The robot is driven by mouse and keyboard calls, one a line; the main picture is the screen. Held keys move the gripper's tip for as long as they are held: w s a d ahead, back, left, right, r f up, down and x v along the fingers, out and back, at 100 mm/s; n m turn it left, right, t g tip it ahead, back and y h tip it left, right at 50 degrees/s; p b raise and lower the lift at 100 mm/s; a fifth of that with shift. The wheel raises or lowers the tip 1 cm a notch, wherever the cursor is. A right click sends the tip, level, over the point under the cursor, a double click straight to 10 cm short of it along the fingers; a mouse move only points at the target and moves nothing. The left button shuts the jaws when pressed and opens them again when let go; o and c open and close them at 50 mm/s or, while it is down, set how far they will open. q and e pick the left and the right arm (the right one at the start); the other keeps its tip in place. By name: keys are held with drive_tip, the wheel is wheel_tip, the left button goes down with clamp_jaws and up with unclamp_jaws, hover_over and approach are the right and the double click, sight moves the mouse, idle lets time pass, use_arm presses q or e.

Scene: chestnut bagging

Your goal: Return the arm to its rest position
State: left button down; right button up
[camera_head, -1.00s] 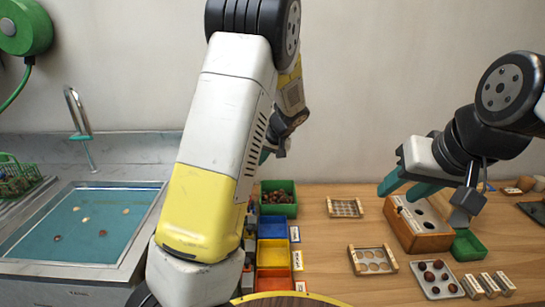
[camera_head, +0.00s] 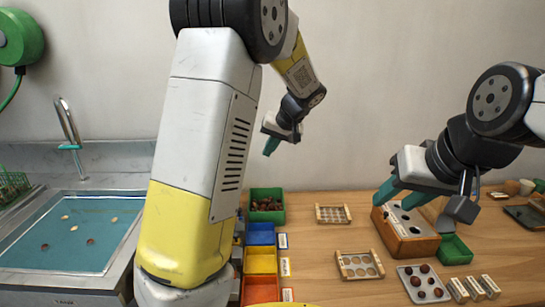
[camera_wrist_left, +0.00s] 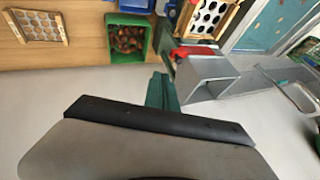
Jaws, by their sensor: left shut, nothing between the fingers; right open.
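My left gripper (camera_head: 270,147) hangs in the air before the back wall, above the green bin of chestnuts (camera_head: 267,205). Its teal fingers are together and hold nothing. In the left wrist view the teal fingers (camera_wrist_left: 161,92) point toward the bench, with the green bin (camera_wrist_left: 127,40) beyond them. My right gripper (camera_head: 392,196) is open, with its teal fingers over the wooden box with round holes (camera_head: 408,240). I cannot tell whether its fingers touch the box.
Blue, yellow and red bins (camera_head: 262,262) stand in front of the green bin. Wooden racks (camera_head: 360,265), a tray of chestnuts (camera_head: 423,284) and a small green dish (camera_head: 455,250) lie on the bench. A sink (camera_head: 75,235) with chestnuts is at the left.

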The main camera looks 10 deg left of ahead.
use_arm(q)
drive_tip(key=s+r+m+t+h, duration=0.1)
drive_tip(key=s+r+h, duration=0.2)
drive_tip(key=s, duration=1.2)
drive_tip(key=s+r+m+t+h, duration=0.1)
drive_tip(key=s+r+h, duration=0.3)
drive_tip(key=s, duration=1.1)
drive_tip(key=shift+s+h, duration=0.25)
drive_tip(key=shift+h, duration=0.05)
drive_tip(key=shift+d, duration=0.1)
